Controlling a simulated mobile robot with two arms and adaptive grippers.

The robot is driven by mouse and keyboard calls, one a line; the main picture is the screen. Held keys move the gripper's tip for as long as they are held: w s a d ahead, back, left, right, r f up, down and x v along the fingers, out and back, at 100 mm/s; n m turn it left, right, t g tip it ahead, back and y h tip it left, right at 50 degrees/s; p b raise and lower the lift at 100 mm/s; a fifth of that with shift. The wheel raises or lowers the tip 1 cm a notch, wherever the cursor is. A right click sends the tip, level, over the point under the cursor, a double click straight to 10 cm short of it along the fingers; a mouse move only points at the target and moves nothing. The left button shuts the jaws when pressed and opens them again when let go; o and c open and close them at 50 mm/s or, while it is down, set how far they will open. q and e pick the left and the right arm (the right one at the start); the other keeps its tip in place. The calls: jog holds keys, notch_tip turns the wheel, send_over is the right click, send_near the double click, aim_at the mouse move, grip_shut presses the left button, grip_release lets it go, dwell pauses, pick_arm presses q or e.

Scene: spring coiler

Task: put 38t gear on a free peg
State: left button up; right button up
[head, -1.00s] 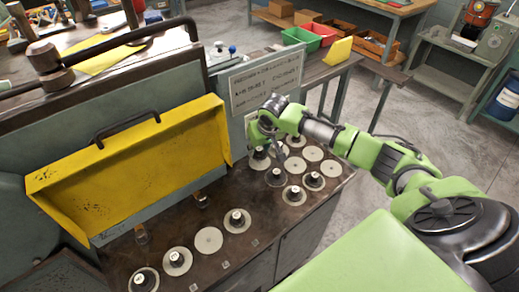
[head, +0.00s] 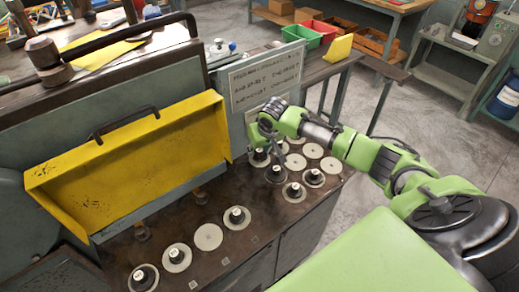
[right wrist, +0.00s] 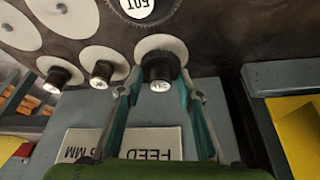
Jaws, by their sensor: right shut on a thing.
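My right gripper (head: 268,143) is over the far group of gears on the dark bench top. In the right wrist view its two fingers (right wrist: 160,76) are closed on the dark hub of a pale round gear (right wrist: 160,43). The hub's end label is upside down and too small to read surely; it may be 38T. In the head view this gear (head: 276,174) is partly hidden under the gripper, and I cannot tell whether it is lifted. Two short bare posts, one (head: 200,195) and another (head: 141,232), stand below the yellow cover. My left gripper is out of view.
Several other gears lie close around, including one marked 50T (right wrist: 136,8). A nearer row of gears (head: 208,237) runs along the bench front. The open yellow cover (head: 130,160) and a lettered sign plate (head: 266,80) stand behind the bench.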

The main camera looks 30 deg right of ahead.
jog(key=shift+s+r+p, duration=0.1)
jog(key=shift+p, duration=0.3)
dwell(0.4)
jog(key=shift+f, duration=0.6)
dwell(0.9)
jog(key=o, duration=1.4)
jog(key=w+r+p+v, duration=0.1)
jog(key=p+v, duration=0.7)
jog(key=v, duration=0.9)
jog(key=shift+w+r, duration=0.35)
jog(key=shift+w, duration=0.1)
notch_tip(320, 180, up, 7)
jog(key=p, duration=0.3)
jog(key=shift+f, duration=0.15)
